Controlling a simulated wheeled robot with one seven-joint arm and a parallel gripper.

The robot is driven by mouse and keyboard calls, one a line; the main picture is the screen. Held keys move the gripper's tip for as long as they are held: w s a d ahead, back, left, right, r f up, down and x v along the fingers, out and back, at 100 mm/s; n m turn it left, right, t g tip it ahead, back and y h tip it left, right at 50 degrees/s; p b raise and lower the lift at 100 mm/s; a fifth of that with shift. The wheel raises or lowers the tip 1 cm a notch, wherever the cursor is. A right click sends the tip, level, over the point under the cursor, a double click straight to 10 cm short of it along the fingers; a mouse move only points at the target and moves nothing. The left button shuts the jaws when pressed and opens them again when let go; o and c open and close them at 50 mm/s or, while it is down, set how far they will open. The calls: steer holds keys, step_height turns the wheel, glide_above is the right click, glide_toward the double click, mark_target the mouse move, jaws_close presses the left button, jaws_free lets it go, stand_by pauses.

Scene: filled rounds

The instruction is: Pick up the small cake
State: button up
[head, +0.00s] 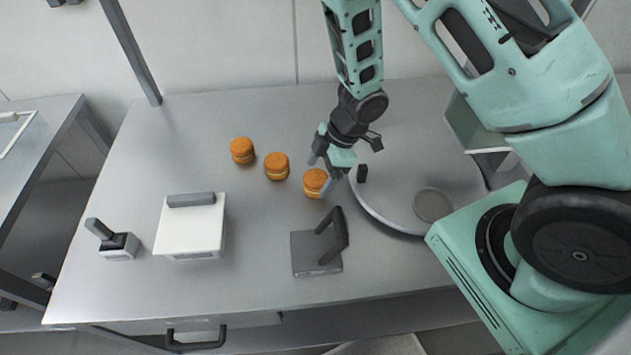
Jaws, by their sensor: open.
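Three small round cakes, orange with a paler filling layer, stand in a slanting row on the grey table. The left cake (242,151) is farthest back, the middle cake (277,166) is beside it, and the right cake (314,183) is nearest my gripper. My gripper (321,174) is open, with its fingers pointing down and left at the right cake. One finger overlaps that cake's right edge in the picture. I cannot tell whether the fingers touch it.
A large round grey tray (385,217) lies right of the cakes, partly hidden by my arm. A dark handled block (316,262), a white box with a grey bar (188,240) and a small handled block (119,248) stand in front. The table's left back is clear.

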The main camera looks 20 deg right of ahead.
steer(key=shift+x, duration=1.4)
steer(key=c, duration=0.8)
steer(key=shift+o, duration=0.2)
steer(key=shift+r, duration=0.1)
